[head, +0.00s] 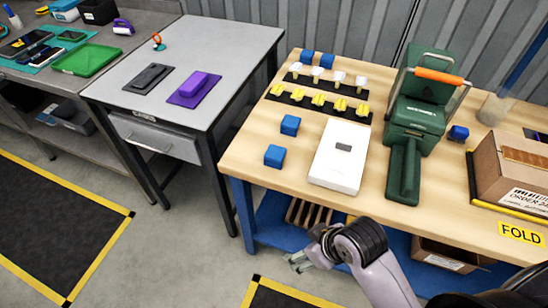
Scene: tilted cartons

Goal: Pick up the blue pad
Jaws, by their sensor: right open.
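Several small blue blocks sit on the wooden table: one in front of the yellow row (290,125), one nearer the front edge (274,156), two at the back left and one right of the green press (458,133). I cannot tell whether any of them is the blue pad. A purple pad-like block (194,84) on a purple sheet and a dark grey one (148,77) lie on the grey table. My right gripper (299,262) is open and empty, low in front of the wooden table and apart from the blocks. My left gripper is out of view.
A white box (340,157) and a green press with an orange handle (420,110) stand on the wooden table (250,150). A tilted carton (510,165) is at its right, near a FOLD label. A green tray (87,60) lies on the left bench.

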